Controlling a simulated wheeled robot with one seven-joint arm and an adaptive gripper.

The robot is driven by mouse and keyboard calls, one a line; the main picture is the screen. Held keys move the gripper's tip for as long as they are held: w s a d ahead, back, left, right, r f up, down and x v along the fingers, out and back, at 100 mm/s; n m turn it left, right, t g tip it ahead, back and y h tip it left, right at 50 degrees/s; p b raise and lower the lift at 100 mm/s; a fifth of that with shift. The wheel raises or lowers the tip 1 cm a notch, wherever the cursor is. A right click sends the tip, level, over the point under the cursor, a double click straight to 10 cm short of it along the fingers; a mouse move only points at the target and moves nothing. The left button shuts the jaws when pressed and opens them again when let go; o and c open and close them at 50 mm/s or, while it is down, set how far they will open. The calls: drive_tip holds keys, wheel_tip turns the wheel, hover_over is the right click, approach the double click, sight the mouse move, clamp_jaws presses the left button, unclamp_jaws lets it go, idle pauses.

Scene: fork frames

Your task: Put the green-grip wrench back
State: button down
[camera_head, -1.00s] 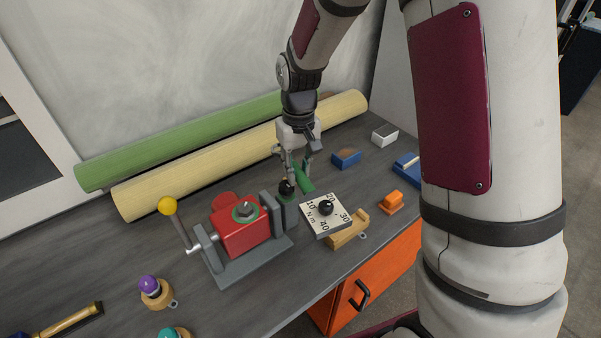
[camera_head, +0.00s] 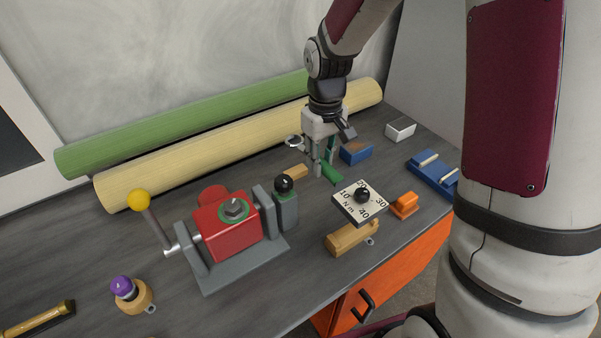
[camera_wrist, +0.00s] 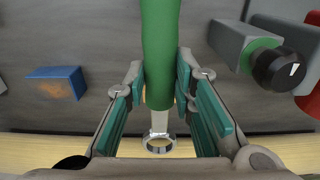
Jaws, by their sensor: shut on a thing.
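My gripper (camera_head: 323,168) is shut on the green grip of the wrench (camera_head: 332,173) and holds it behind the dial board, right of the black knob. In the wrist view the wrench's green grip (camera_wrist: 158,50) runs between the two jaws (camera_wrist: 159,88). Its silver ring end (camera_wrist: 159,146) sticks out past them, toward the wall. In the head view the ring (camera_head: 294,142) shows left of the fingers. Whether the wrench touches the bench, I cannot tell.
A blue block (camera_head: 356,152), white box (camera_head: 400,129), blue tray (camera_head: 425,163), orange block (camera_head: 404,205) and dial board (camera_head: 350,211) lie rightward. Two rolls (camera_head: 200,170) lie along the wall.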

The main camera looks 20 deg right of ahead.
wheel_tip(320, 180, down, 9)
drive_tip(key=shift+f, duration=0.15)
idle(0.4)
drive_tip(key=c, duration=1.4)
unclamp_jaws()
drive_tip(key=shift+f, duration=0.15)
drive_tip(key=shift+o, duration=0.2)
drive_tip(key=shift+b, duration=0.35)
